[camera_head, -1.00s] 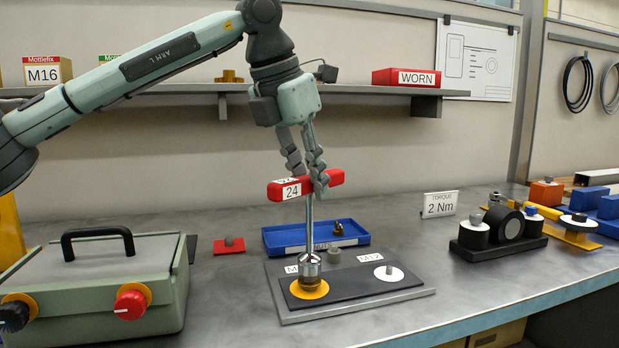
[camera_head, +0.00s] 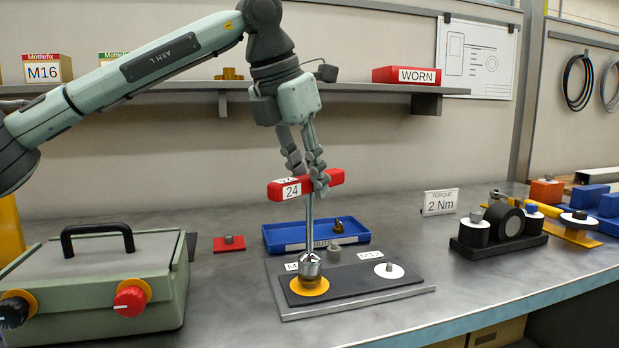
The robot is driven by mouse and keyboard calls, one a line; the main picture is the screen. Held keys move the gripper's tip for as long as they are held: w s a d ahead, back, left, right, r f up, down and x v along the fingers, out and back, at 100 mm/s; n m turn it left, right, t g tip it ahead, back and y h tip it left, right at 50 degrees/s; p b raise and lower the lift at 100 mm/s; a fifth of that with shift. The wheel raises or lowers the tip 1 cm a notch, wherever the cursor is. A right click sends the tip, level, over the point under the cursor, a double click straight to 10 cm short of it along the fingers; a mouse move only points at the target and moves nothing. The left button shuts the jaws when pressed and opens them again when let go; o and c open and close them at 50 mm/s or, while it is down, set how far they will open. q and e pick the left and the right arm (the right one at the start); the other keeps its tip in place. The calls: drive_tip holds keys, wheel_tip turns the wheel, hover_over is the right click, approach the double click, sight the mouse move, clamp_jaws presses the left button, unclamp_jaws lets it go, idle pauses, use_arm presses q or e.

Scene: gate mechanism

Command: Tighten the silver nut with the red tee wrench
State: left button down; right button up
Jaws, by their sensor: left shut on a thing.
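My left gripper (camera_head: 312,172) points down and is shut on the red tee wrench (camera_head: 335,178), at the red handle marked 24. The wrench stands upright, its steel shaft running down to a silver socket (camera_head: 309,266). The socket sits over a brass-coloured part on an orange disc (camera_head: 309,288) at the left of the black plate (camera_head: 352,287). The silver nut cannot be told apart under the socket; it may be hidden there. A white disc with a small grey stud (camera_head: 389,270) is on the plate's right side. My right gripper is not in view.
A blue tray (camera_head: 268,240) lies behind the plate, holding a small brass part. A green box (camera_head: 110,288) with knobs stands left. A "Torque 2 Nm" sign (camera_head: 440,202) and a black holder with rolls (camera_head: 498,240) stand right. The bench between plate and holder is clear.

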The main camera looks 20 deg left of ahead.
use_arm(q)
drive_tip(key=shift+f, duration=0.1)
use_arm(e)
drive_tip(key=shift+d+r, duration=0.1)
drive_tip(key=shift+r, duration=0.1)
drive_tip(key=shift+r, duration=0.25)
use_arm(q)
drive_tip(key=shift+f, duration=0.1)
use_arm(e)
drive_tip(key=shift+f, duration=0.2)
use_arm(q)
drive_tip(key=c, duration=2.1)
unclamp_jaws()
clamp_jaws()
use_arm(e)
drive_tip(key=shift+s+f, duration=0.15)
use_arm(q)
drive_tip(key=shift+f, duration=0.1)
